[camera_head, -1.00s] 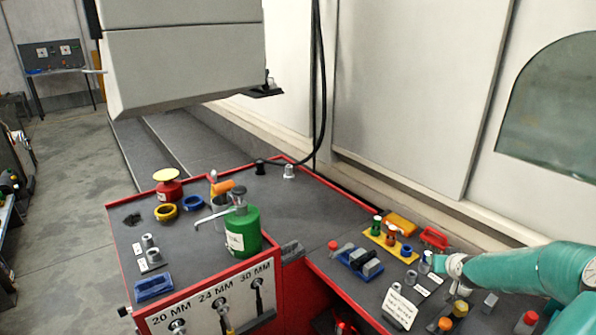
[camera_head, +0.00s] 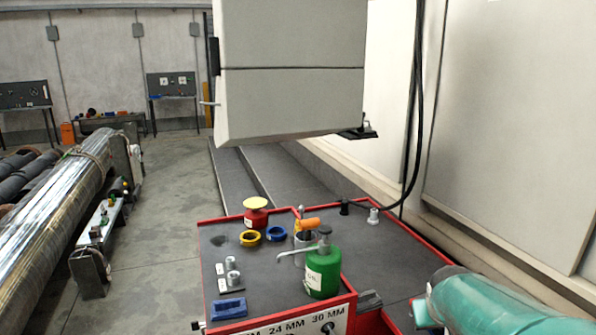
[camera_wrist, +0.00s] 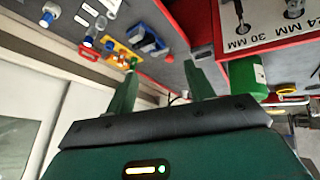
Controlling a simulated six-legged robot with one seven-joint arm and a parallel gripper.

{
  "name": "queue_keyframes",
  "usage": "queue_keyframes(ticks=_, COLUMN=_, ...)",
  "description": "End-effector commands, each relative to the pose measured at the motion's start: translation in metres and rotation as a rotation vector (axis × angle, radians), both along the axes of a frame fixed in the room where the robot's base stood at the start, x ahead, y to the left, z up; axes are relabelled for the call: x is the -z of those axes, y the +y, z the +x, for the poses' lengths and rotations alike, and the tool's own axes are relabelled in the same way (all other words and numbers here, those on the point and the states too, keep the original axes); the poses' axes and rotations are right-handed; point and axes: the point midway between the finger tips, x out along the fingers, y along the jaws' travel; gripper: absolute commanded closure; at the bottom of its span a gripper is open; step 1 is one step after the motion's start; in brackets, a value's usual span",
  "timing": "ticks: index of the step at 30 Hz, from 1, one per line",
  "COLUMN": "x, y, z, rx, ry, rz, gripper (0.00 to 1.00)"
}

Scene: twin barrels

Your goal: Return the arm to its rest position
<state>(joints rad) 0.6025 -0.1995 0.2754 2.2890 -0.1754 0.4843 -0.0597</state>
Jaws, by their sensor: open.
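My teal arm (camera_head: 490,305) shows at the lower right of the head view, over the right part of the red-edged bench. Its end is cut off or hidden there. In the wrist view my gripper (camera_wrist: 160,70) has its two green fingers spread apart with nothing between them. The wrist view is tilted, with the bench top across its upper part. The fingers look apart from the bench items, though their height above them is hard to judge.
A grey machine housing (camera_head: 290,95) overhangs behind. Long metal cylinders (camera_head: 50,215) lie left. Open floor (camera_head: 165,230) lies between.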

Motion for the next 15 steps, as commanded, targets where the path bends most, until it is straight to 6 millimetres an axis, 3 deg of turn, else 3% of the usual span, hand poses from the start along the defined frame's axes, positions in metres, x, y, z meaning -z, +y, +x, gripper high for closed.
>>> queue_keyframes(ticks=1, x=-0.012, y=0.022, z=-0.011, rx=-0.019, ry=-0.004, rz=0.004, gripper=0.46)
queue_keyframes(ticks=3, x=-0.023, y=0.048, z=-0.028, rx=-0.035, ry=-0.003, rz=0.022, gripper=0.46)
queue_keyframes(ticks=9, x=-0.045, y=0.112, z=-0.087, rx=-0.099, ry=0.0, rz=0.113, gripper=0.46)
queue_keyframes(ticks=15, x=-0.05, y=0.15, z=-0.134, rx=-0.168, ry=0.015, rz=0.212, gripper=0.46)
